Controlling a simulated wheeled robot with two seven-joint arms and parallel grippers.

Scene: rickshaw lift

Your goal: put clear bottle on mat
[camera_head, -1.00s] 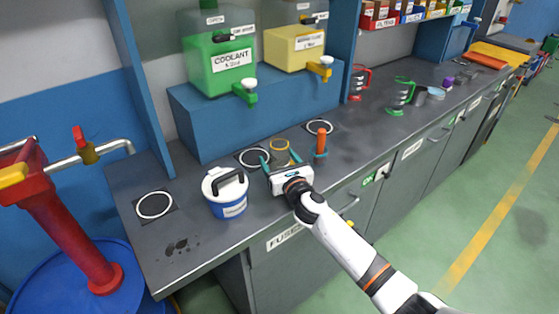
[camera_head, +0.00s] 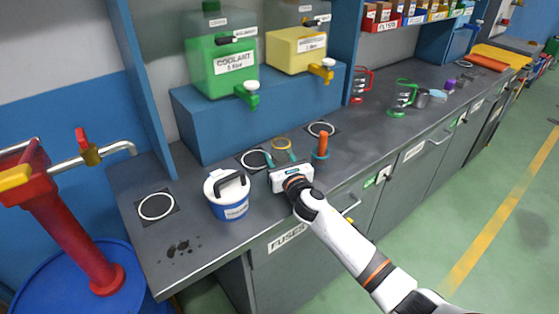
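A yellow ring (camera_head: 281,144) shows just beyond my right gripper's fingertips. It may be the rim of the clear bottle, whose see-through body I cannot make out. My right gripper (camera_head: 281,156) reaches over the counter, its two teal fingers a small gap apart below the ring. Whether they touch or hold anything is unclear. Dark square mats with white rings lie on the counter: one at the left (camera_head: 156,206), one just left of the gripper (camera_head: 254,159), and one behind it (camera_head: 320,129). My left gripper is out of view.
A blue-and-white lidded canister (camera_head: 228,195) stands left of the gripper. An orange-handled upright item (camera_head: 322,146) stands close on its right. Coolant (camera_head: 223,72) and yellow (camera_head: 296,48) tanks sit behind. Red (camera_head: 358,86) and green-handled (camera_head: 402,99) jugs stand farther right.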

